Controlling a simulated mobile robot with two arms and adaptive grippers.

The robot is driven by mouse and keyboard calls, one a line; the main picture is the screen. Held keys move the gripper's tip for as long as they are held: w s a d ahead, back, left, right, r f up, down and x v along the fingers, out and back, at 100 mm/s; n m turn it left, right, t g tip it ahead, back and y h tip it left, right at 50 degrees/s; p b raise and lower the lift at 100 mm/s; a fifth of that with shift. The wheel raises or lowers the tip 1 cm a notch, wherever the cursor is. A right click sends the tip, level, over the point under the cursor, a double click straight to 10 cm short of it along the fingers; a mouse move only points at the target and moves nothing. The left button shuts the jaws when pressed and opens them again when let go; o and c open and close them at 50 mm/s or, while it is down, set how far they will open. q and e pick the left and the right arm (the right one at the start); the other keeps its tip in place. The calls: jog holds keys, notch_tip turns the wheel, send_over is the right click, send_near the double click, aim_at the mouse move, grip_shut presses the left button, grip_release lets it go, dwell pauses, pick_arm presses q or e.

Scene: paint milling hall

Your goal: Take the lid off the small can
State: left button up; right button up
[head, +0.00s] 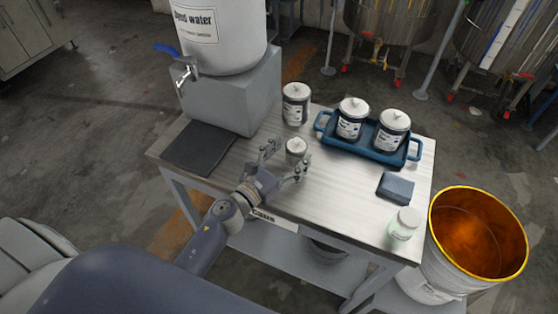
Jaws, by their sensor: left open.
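The small can (296,152) stands upright on the bench, and its pale lid with a small knob on top is on it. My left gripper (286,154) is open in front of the can, with one finger at its left and the other near its right front side. I cannot tell whether either finger touches it. The lower front of the can is partly hidden by the gripper. My right gripper is not in view.
A larger lidded can (296,104) stands just behind. A blue tray (366,152) holds two more. A dark mat (199,147), a blue-grey block (396,188) and a pale jar (404,225) lie around.

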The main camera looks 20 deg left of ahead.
aim_at(299, 144)
pick_arm(q)
jog(key=x, duration=0.3)
jog(key=shift+w+d, duration=0.1)
jog(key=shift+w, duration=0.3)
jog(key=shift+d, duration=0.1)
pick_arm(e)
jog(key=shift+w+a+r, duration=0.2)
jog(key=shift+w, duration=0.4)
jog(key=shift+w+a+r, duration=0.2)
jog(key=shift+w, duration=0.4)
